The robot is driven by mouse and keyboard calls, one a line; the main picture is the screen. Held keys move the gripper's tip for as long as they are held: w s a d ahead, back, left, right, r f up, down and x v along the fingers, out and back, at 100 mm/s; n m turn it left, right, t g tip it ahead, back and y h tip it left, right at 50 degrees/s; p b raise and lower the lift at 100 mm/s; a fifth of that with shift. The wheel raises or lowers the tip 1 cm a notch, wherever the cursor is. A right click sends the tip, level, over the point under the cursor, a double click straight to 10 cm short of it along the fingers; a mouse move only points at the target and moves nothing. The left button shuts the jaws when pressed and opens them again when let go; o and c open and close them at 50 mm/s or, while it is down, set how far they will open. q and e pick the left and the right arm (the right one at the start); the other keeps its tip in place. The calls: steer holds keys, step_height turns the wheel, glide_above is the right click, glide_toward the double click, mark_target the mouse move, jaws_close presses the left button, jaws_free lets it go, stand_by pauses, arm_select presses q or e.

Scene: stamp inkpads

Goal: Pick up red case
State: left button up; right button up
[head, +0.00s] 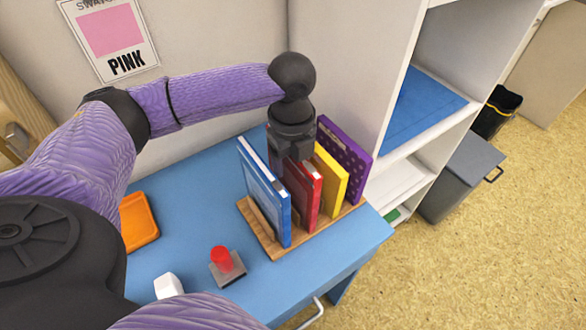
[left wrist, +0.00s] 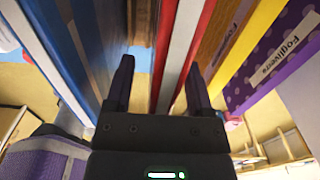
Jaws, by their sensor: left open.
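The red case (head: 303,190) stands upright in a wooden rack (head: 262,236) on the blue table, between a blue case (head: 265,197) and a yellow case (head: 330,182). My left gripper (head: 292,158) reaches down from above at the red case's top and hides part of it. In the left wrist view, the open fingers (left wrist: 158,85) point into the rack, with the red case (left wrist: 182,45) between them. The left finger is in the gap beside the blue case, and the right finger is on the yellow case's side. Contact cannot be told. My right gripper is not visible.
A purple dotted case (head: 345,150) stands at the rack's right end. A red-topped stamp (head: 222,260), a white object (head: 168,286) and an orange pad (head: 138,221) lie on the table (head: 190,200). A white shelf (head: 335,70) rises behind the rack.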

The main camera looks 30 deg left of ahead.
arm_select(q)
jaws_close()
stand_by(1.4)
